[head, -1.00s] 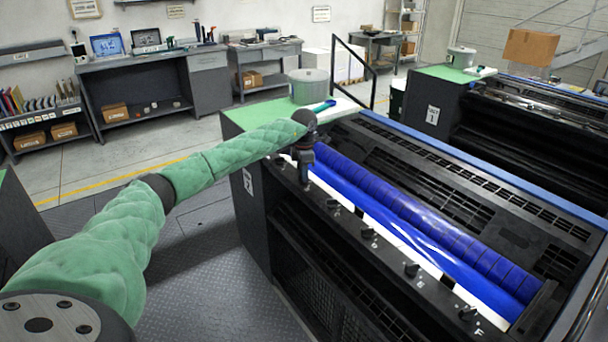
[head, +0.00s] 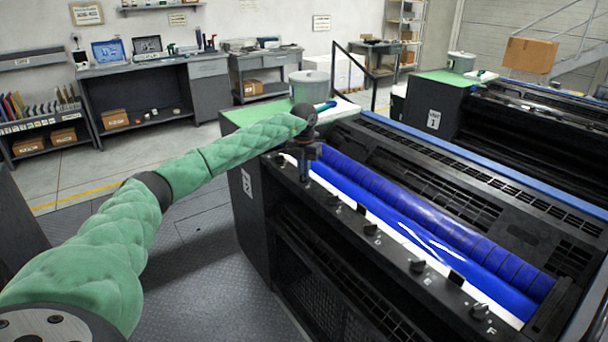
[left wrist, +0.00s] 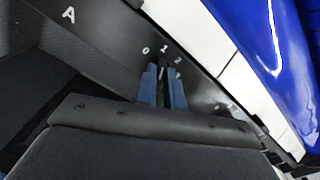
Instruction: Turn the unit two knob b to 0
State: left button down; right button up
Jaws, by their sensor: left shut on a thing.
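Unit two (head: 247,182) is the nearer dark press, with a row of small black knobs along its front ledge beside blue and white rollers. My left gripper (head: 304,172) points down at the far left part of this ledge. In the left wrist view, its two blue-grey fingers (left wrist: 163,88) are shut on a dark knob, knob b by its place after the letter A (left wrist: 69,15). The scale numbers 0, 1 and 2 (left wrist: 163,53) are printed just beyond the fingertips. The fingers mostly hide the knob, so I cannot tell its exact setting. My right gripper is not in view.
More knobs, such as the one by F (head: 480,310), run along the ledge to the right. The blue roller (head: 420,235) lies close behind them. A grey canister (head: 309,86) stands on the unit's green top. Unit one (head: 433,118) stands behind to the right.

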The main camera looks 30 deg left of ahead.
pick_arm(q)
jog(key=n+b, duration=0.1)
jog(key=n, duration=0.4)
jog(key=shift+a+n+b, duration=0.1)
jog(key=shift+n+b, duration=0.2)
jog(key=shift+r+n+b, duration=0.1)
jog(key=shift+n+b, duration=0.25)
jog(key=shift+n, duration=1.65)
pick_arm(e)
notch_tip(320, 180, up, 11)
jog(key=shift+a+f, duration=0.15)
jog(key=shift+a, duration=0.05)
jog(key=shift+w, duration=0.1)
pick_arm(q)
jog(key=c, duration=1.5)
grip_release()
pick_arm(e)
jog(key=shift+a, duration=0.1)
